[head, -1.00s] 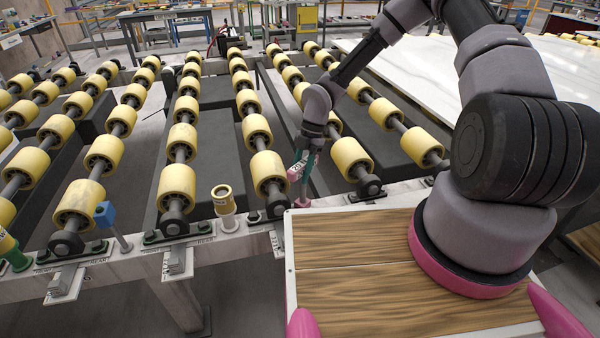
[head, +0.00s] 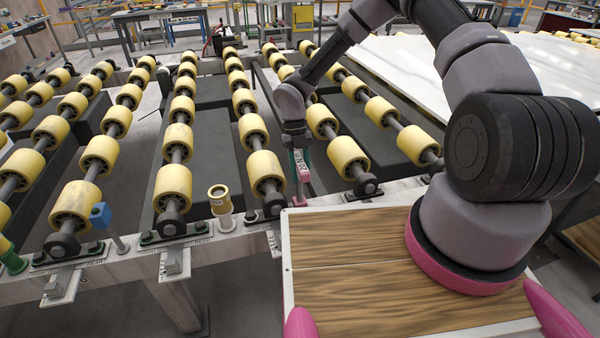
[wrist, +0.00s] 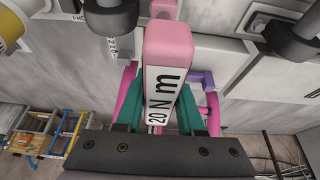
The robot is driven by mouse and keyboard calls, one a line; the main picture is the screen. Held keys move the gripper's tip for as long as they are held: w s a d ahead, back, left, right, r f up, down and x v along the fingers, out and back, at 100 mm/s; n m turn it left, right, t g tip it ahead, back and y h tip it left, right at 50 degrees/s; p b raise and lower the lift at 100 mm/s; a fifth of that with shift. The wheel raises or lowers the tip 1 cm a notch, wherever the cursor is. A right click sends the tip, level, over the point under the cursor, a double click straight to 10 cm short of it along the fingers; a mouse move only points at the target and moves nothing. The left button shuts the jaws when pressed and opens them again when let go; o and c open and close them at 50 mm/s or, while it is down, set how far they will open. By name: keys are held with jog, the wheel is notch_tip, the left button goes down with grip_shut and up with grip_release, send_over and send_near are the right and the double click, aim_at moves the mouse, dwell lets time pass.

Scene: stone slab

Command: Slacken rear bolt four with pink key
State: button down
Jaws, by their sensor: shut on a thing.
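The pink key (head: 303,163), a block-shaped tool marked 20 N m, is held in my gripper (head: 299,158). In the wrist view the key (wrist: 168,45) sits between the teal fingers of my gripper (wrist: 168,105), which are shut on it. In the head view the key is nearly upright above the front rail, just right of a roller's black end. Its lower end is near a small pink piece at the rail, and I cannot tell whether it touches a bolt. Dark bolts (head: 200,227) flank the roller ends along the rail. Which is rear bolt four is unclear.
A blue-headed tool (head: 101,214) and a yellow one (head: 221,198) stand along the rail to the left. Rows of yellow rollers (head: 173,187) fill the frame behind. A wood-topped surface (head: 350,265) lies in front. A white slab (head: 440,75) is at right.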

aim_at(301, 164)
jog(key=shift+r, duration=1.85)
